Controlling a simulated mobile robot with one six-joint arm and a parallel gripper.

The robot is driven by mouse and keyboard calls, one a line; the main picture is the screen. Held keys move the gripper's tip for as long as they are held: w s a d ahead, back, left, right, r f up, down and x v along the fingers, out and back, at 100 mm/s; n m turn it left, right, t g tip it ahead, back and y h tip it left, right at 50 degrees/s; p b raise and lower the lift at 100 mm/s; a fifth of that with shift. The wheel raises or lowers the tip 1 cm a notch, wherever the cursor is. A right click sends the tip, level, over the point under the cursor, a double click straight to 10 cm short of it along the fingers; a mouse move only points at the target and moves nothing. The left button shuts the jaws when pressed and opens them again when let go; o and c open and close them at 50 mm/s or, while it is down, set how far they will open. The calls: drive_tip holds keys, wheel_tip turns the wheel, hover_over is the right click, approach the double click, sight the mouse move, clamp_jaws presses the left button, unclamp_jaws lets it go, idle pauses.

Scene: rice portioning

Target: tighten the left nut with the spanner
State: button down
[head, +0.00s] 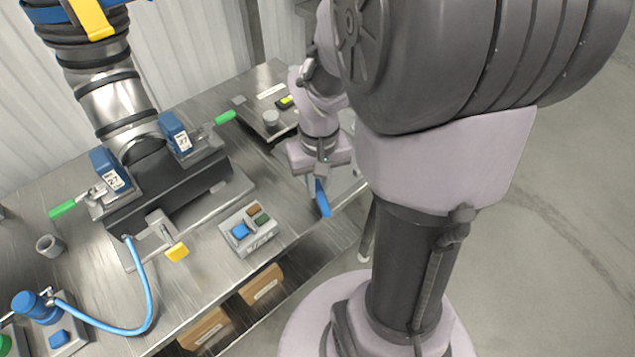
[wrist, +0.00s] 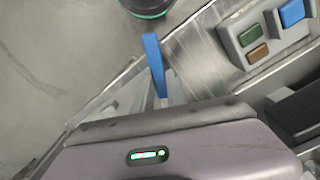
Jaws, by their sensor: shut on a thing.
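My gripper (head: 318,178) is shut on a blue-handled tool (head: 322,199), which I take for the spanner. It holds the tool near the bench's right edge, right of the button box. The blue handle also shows in the wrist view (wrist: 154,62), sticking out past the gripper body; I cannot make out the tool's jaw end. A black fixture (head: 170,193) under a large pipe carries a left blue labelled block (head: 108,170) and a right one (head: 175,134), beside green-handled levers (head: 62,210). I cannot make out any nut.
The metal bench (head: 200,289) holds a button box (head: 262,240), a yellow-ended lever (head: 177,252), a blue hose (head: 149,305), a grey cup (head: 50,246) and a blue pump-like part (head: 37,307). Cardboard boxes (head: 262,285) sit below. A grey device (head: 271,119) stands at the back.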

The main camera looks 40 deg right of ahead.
drive_tip(key=shift+r+p, duration=1)
drive_tip(key=shift+r, duration=0.15)
drive_tip(key=shift+r+p, duration=1.85)
drive_tip(key=shift+r, duration=0.15)
drive_tip(key=shift+f, duration=0.1)
